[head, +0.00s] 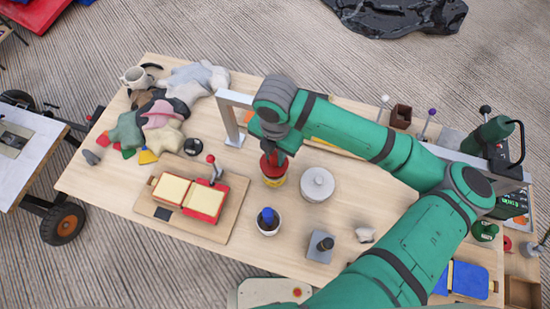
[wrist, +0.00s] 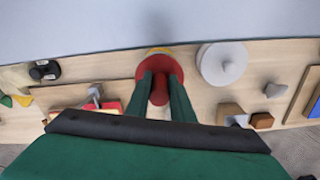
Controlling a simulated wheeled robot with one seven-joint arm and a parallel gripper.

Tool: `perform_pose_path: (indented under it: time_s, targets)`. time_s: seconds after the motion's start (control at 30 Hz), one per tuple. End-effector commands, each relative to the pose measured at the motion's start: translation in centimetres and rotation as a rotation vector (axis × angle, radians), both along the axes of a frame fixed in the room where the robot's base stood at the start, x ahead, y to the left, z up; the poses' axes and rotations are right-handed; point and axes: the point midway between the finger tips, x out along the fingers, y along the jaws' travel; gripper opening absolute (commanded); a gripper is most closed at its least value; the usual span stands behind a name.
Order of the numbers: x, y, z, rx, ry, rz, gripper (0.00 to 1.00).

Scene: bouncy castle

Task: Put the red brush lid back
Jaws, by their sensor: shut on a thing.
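A round red lid (head: 271,166) with an upright red knob is held by my gripper (head: 275,153). It shows in the wrist view (wrist: 161,64) too, where my two green fingers (wrist: 161,98) close on the knob (wrist: 159,93). The lid is directly over a yellow pot (head: 278,182). The yellow rim shows past the lid's far edge in the wrist view (wrist: 159,50). The lid hides the pot's mouth, and I cannot tell whether it rests on the pot or hovers just above. No brush shows inside this pot.
A light grey round container (head: 317,184) stands close to the right. A white pot with a blue top (head: 267,220) is in front. A grey block (head: 320,246) stands at front right. A red-and-cream box on a board (head: 190,197) lies left. A grey arch (head: 233,120) stands behind.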

Motion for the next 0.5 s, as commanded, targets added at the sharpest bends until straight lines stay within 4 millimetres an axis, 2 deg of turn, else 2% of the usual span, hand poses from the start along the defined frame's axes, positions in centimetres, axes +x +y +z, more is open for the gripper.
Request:
perform_pose_path:
  time_s: [0.23, 0.5]
  targets:
    - [-0.1, 0.0, -3.0, 0.0, 0.002, 0.0, 0.0]
    - [0.0, 0.1, -3.3, -0.001, 0.0, 0.002, 0.0]
